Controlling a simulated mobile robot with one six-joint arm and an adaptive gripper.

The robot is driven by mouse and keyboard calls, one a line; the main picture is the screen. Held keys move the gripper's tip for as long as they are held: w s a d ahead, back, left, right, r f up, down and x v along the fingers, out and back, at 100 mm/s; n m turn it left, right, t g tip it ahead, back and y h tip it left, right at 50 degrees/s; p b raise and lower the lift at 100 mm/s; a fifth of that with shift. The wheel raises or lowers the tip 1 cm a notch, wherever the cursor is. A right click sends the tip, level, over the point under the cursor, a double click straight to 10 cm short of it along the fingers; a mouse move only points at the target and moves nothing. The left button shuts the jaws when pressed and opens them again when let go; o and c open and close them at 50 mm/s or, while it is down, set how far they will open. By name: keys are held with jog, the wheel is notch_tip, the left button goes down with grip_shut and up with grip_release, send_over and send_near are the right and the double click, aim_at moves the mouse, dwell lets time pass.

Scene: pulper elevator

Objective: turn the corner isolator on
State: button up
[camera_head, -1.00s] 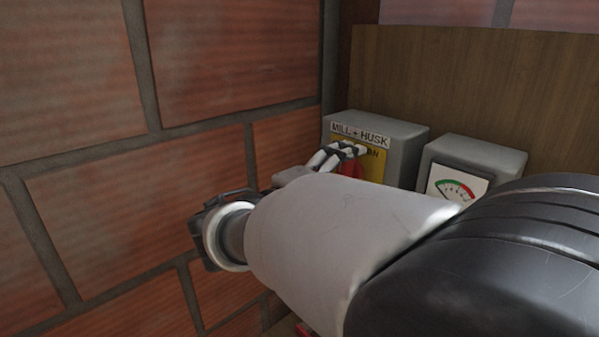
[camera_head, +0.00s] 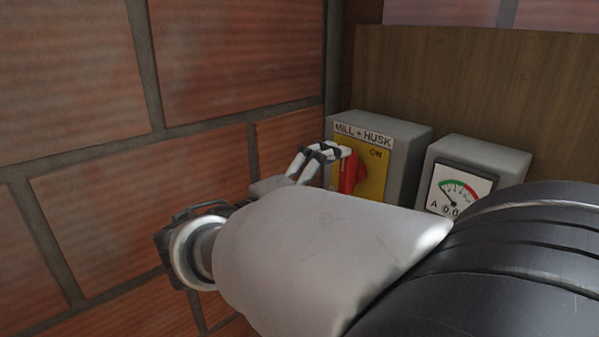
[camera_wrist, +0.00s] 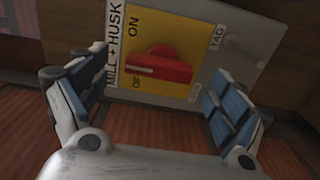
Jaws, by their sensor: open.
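The corner isolator is a grey box (camera_head: 408,150) labelled MILL + HUSK, with a yellow plate (camera_head: 375,181) and a red rotary handle (camera_head: 350,173). In the head view the handle stands roughly upright, with ON at the plate's upper right. In the wrist view the red handle (camera_wrist: 165,68) lies roughly level, its marked end left, between ON and the partly covered OFF lettering. My gripper (camera_wrist: 158,88) is open and empty, its fingers spread on both sides in front of the box. In the head view its fingers (camera_head: 335,152) overlap the handle's left side; contact cannot be told.
A grey meter box (camera_head: 462,185) with a dial stands just right of the isolator. Both are on a wooden board (camera_head: 470,85). A brick wall (camera_head: 85,190) runs close along the left of my gripper. A TAG label (camera_wrist: 217,38) is on the isolator.

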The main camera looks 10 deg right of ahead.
jog(key=v, duration=0.7)
jog(key=shift+s+a, duration=0.15)
jog(key=shift+s, duration=0.05)
jog(key=s+d+f+m+g+y, duration=0.3)
jog(key=s+d+f+g+y, duration=0.4)
jog(key=s+d+f, duration=0.65)
jog(key=s+a+f+m+t+y, duration=0.1)
jog(key=s+a+f+m+y, duration=0.3)
jog(key=s+y, duration=0.2)
jog(key=shift+s+a+f+y, duration=0.3)
jog(key=shift+y, duration=0.5)
jog(key=shift+c, duration=0.4)
